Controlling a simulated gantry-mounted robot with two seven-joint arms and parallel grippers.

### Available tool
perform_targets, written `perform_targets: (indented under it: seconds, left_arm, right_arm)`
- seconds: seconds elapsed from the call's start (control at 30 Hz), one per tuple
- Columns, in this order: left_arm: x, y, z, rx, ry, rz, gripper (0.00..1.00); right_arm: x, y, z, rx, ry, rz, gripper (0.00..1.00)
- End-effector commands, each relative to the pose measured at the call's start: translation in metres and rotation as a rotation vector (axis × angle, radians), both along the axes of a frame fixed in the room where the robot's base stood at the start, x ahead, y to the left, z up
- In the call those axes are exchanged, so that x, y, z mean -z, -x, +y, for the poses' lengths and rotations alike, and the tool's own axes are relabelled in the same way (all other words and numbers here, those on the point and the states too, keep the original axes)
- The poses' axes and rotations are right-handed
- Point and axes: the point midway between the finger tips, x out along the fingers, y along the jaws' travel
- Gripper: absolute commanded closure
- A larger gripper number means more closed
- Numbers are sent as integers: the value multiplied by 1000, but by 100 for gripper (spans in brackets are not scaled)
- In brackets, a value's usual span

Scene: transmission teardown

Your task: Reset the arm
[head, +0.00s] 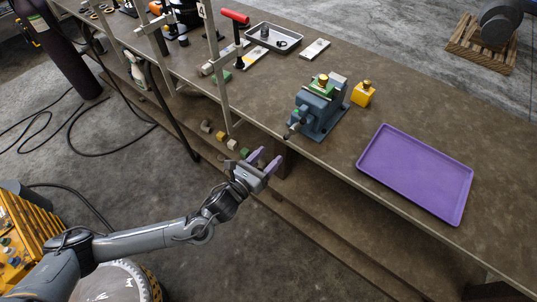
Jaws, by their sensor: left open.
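My left arm reaches in from the lower left. My left gripper (265,160) is open and empty, with its two purple-tipped fingers apart. It hangs in the air in front of the workbench's front edge, below and left of the vise. My right gripper is not in the picture.
A blue-grey vise (318,112) holding a green and brass part stands at the bench (350,100) edge. A yellow block (363,93) sits beside it. A purple tray (415,175) lies empty at right.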

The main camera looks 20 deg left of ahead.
Motion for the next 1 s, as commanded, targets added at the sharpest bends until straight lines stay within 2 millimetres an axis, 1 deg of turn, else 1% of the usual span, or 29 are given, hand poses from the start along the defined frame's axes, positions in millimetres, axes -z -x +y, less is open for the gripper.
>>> perform_targets:
  seconds: [0.17,0.27,0.37,0.4,0.43,0.5,0.57,0.6,0.67,0.73,0.77,0.8,0.9,1.0]
  left_arm:
    - [2,1,0,0,0,3,42]
    - [13,7,-1,1,2,23,42]
    - [38,25,-10,5,23,75,42]
    - [50,34,-15,0,44,103,42]
    - [58,42,-19,-6,66,122,42]
    - [69,62,-32,-21,142,166,42]
    - [73,79,-43,-40,221,210,42]
    - [76,90,-49,-62,281,254,42]
    - [80,107,-53,-115,410,350,42]
    - [85,127,-50,-206,618,490,42]
    - [87,137,-46,-259,723,558,42]
    - [89,149,-40,-335,865,640,42]
    - [94,177,-22,-531,1169,799,42]
    - [94,203,-3,-746,1438,897,42]
  right_arm:
    - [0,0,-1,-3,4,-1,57]
    - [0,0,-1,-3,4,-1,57]
    - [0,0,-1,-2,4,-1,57]
    - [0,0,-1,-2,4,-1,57]
    - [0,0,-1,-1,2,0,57]
    - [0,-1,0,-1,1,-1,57]
    - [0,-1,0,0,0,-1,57]
    - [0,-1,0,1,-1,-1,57]
    - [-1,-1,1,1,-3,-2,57]
    - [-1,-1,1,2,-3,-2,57]
    - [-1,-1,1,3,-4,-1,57]
    - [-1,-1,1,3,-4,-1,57]
    - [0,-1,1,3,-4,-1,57]
    - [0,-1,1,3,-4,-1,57]
